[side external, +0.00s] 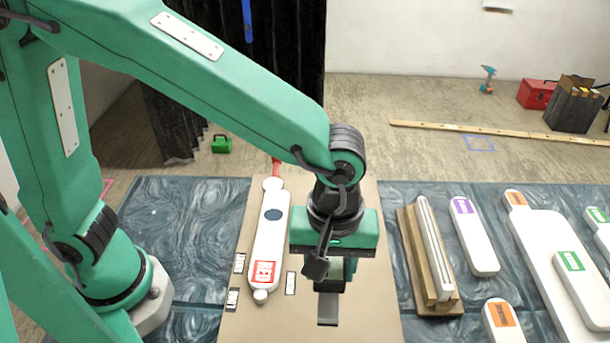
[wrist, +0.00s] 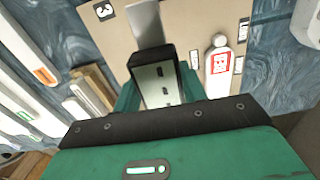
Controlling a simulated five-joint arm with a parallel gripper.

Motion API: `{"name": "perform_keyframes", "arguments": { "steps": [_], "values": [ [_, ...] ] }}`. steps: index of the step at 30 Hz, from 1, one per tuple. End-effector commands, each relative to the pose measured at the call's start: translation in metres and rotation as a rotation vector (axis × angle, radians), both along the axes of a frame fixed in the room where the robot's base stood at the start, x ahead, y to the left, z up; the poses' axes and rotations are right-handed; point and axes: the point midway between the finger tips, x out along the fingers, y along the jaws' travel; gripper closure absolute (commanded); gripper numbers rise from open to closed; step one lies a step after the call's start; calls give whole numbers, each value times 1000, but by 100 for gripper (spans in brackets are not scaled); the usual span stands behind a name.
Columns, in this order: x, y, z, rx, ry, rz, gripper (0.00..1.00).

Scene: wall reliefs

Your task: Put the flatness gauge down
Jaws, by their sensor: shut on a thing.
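My gripper (side external: 336,272) is shut on a small block with a dark rim and a pale grey plate at its far end, which I take as the flatness gauge (side external: 328,309). In the wrist view the gauge (wrist: 157,86) sits between my green fingers (wrist: 160,78), and the plate points away from me. The gauge is over the tan board (side external: 230,322), to the right of a long white piece with a red label (side external: 270,225). I cannot tell whether the gauge touches the board. My gripper hides part of it.
A wooden rack (side external: 432,302) holding a white strip stands right of the board. White pieces with purple (side external: 474,240), orange and green labels lie farther right on blue marbled slabs. Small printed cards (side external: 239,264) lie beside the long white piece. The board's front right looks clear.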

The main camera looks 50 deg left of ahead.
Motion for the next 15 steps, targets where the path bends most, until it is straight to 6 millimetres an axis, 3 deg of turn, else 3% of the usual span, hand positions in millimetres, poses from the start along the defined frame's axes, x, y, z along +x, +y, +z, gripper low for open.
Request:
{"name": "perform_keyframes", "arguments": {
  "steps": [15],
  "values": [
    [1,4,1,-1,-1,2,85]
  ]
}}
